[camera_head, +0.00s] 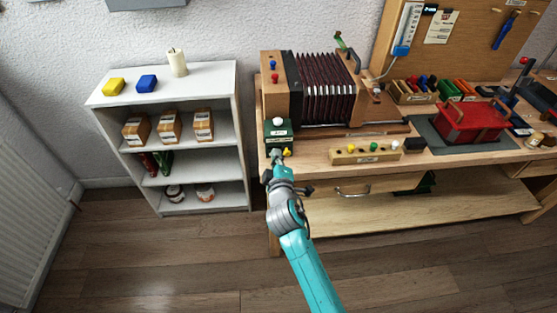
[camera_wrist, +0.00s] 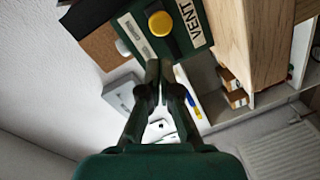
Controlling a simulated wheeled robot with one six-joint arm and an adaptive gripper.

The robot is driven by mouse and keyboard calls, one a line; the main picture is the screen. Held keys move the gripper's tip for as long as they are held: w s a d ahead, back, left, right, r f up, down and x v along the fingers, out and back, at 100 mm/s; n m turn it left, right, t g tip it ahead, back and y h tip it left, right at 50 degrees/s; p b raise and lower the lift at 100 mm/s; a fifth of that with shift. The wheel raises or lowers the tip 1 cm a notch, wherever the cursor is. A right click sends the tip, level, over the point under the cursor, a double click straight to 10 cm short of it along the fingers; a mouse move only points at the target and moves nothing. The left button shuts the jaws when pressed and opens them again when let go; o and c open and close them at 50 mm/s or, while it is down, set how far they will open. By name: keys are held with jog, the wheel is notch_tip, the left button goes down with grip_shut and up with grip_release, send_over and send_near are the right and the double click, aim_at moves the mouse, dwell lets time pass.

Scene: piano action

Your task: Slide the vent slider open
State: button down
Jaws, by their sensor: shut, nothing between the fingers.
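The vent unit is a dark green box (camera_head: 278,133) at the left end of the workbench, with a white knob on top. Its yellow slider knob (camera_head: 287,152) shows low on the front, just right of my gripper (camera_head: 276,154). In the wrist view the yellow knob (camera_wrist: 160,23) sits in a dark slot beside a white "VENT" label (camera_wrist: 190,18). My gripper (camera_wrist: 159,66) is shut and empty, with its fingertips just below the knob in that picture. I cannot tell whether they touch it.
A bellows unit (camera_head: 325,88) stands behind the green box. A wooden block with coloured knobs (camera_head: 365,152) and a red case (camera_head: 470,122) lie to the right on the workbench (camera_head: 320,168). A white shelf (camera_head: 205,78) stands left, with a narrow gap between.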

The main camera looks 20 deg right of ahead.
jog(key=a+v, duration=0.1)
jog(key=v, duration=0.9)
jog(key=shift+a+r, duration=0.25)
jog(key=shift+r, duration=0.15)
jog(key=s+a+f+m+g+y, duration=0.15)
jog(key=s+f, duration=0.35)
jog(key=s, duration=0.6)
jog(key=s+f+m+t+y, duration=0.1)
jog(key=s+f+y, duration=0.3)
jog(key=s, duration=0.6)
jog(key=s+r+m, duration=0.3)
jog(key=s, duration=0.7)
jog(key=s+r+m, duration=0.3)
jog(key=s+m, duration=0.1)
jog(key=s, duration=0.7)
jog(key=shift+s+r+g, duration=0.2)
jog(key=shift+s+g, duration=0.05)
jog(key=shift+g, duration=0.1)
